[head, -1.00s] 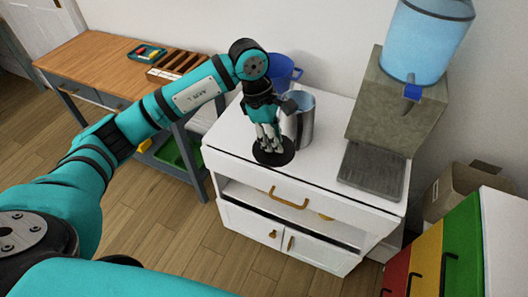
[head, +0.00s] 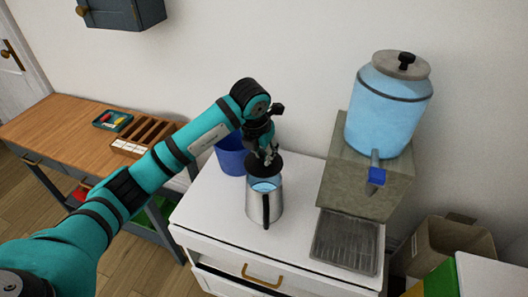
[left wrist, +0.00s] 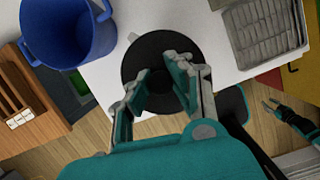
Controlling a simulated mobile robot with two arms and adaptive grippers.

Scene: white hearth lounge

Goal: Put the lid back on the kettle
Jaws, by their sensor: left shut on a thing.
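The kettle (head: 275,208) is a steel jug with a black handle toward me. It stands upright and open on the white cabinet, with light blue showing inside its mouth. The lid (head: 254,168) is a dark round disc, held by my left gripper (head: 268,155) above the kettle's mouth, with a gap showing below it. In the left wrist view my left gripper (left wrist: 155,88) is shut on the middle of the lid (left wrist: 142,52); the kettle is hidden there. My right gripper (left wrist: 269,103) shows small at the right edge, fingers apart and empty, away from the lid.
A blue bucket (head: 231,158) stands just left of the kettle on the white cabinet top (head: 203,205). To the right are a water dispenser (head: 388,112) on a stone-like block and a ribbed drip tray (head: 345,243). A wooden table (head: 62,130) stands at the left.

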